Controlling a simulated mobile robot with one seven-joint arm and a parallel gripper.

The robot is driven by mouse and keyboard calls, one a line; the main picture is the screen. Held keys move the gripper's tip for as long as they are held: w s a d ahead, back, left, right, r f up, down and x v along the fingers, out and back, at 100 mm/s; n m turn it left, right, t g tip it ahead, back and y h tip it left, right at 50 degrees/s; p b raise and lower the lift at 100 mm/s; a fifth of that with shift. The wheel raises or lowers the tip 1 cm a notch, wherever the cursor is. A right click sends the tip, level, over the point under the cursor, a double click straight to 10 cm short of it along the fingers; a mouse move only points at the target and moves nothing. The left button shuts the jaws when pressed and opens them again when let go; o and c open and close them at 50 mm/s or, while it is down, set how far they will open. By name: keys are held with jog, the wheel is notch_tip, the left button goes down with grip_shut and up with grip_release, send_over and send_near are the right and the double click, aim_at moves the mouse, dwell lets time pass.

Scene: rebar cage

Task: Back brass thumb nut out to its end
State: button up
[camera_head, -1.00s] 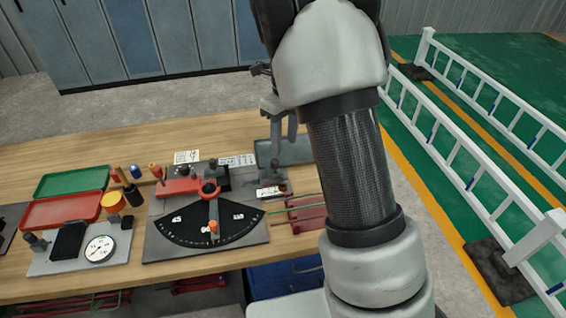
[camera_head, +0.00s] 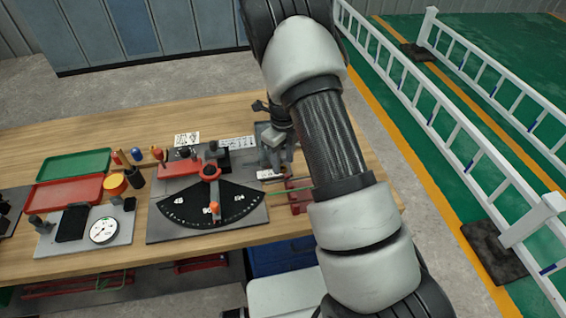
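I cannot pick out a brass thumb nut for sure; any brass part is too small or hidden by my gripper. My gripper (camera_head: 278,165) points down over the right part of the bench, at the grey tray (camera_head: 263,130) and a small white label (camera_head: 270,174). Its two fingers appear apart, with nothing visible between them.
A green tray (camera_head: 72,164), a red tray (camera_head: 68,192) and a dial gauge (camera_head: 104,230) lie at the left of the wooden bench (camera_head: 60,139). Red racks with thin rods (camera_head: 299,199) sit right of the plate. White railings (camera_head: 450,130) stand beyond the bench at right.

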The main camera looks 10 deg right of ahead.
aim_at(283, 168)
jog(key=shift+f, duration=0.75)
grip_shut()
jog(key=shift+f+n+b, duration=0.15)
jog(key=shift+n+b, duration=0.25)
jog(key=shift+n, duration=0.1)
jog(key=shift+n+b, duration=0.3)
jog(key=shift+n, duration=0.8)
grip_release()
jog(key=shift+r, duration=0.2)
notch_tip(283, 168, up, 17)
jog(key=shift+r, duration=0.2)
